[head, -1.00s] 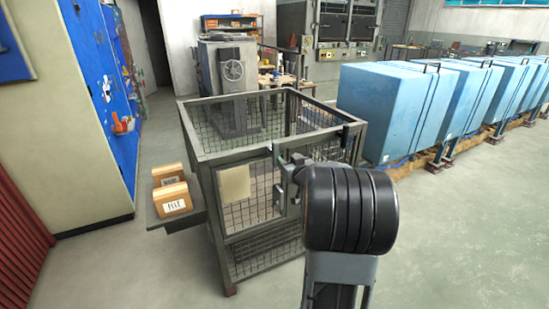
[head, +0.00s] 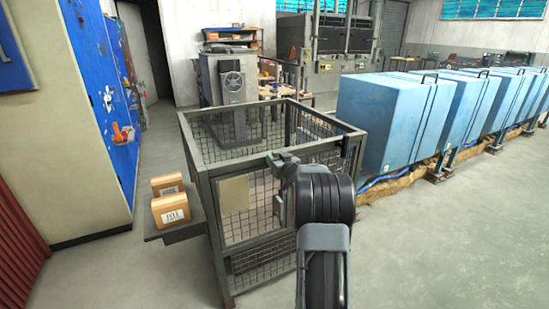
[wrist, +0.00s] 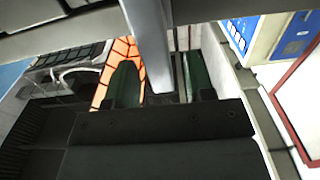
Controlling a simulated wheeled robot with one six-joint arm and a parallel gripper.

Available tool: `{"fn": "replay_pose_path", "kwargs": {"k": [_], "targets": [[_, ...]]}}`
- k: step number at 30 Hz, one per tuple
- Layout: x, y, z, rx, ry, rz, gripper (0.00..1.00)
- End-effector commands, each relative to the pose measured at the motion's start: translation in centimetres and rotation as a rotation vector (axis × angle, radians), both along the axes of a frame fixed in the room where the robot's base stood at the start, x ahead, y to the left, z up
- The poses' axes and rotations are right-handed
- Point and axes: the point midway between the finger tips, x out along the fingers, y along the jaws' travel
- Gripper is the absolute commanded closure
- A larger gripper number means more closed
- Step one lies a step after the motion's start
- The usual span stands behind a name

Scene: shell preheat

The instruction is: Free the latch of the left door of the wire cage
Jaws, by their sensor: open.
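The wire cage (head: 212,168) stands in the middle of the head view, with grey framing and mesh sides. Its front door carries a tan plate (head: 234,194). My gripper (head: 281,183) is at the right part of the cage front, largely hidden behind my dark wrist. In the wrist view my gripper (wrist: 146,98) is open. A grey bar (wrist: 148,40) comes down to the space between its fingers; I cannot tell whether they touch it. The left door's latch cannot be made out clearly; my wrist covers that part of the front.
A side shelf (head: 176,232) with two boxes (head: 170,207) sticks out left of the cage. A row of blue cabinets (head: 390,122) stands to the right. A black fitting (head: 347,150) sits on the cage's right side. The floor at right is clear. Orange shows behind mesh (wrist: 118,58) in the wrist view.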

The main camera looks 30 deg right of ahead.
Motion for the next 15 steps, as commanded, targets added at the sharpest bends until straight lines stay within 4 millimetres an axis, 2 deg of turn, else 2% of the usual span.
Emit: {"fn": "replay_pose_path", "kwargs": {"k": [6,15], "targets": [[1.21,-0.11,0.01,0.001,-0.001,0.001,0.51],[1.32,-0.11,0.01,0.001,0.000,0.000,0.51]]}}
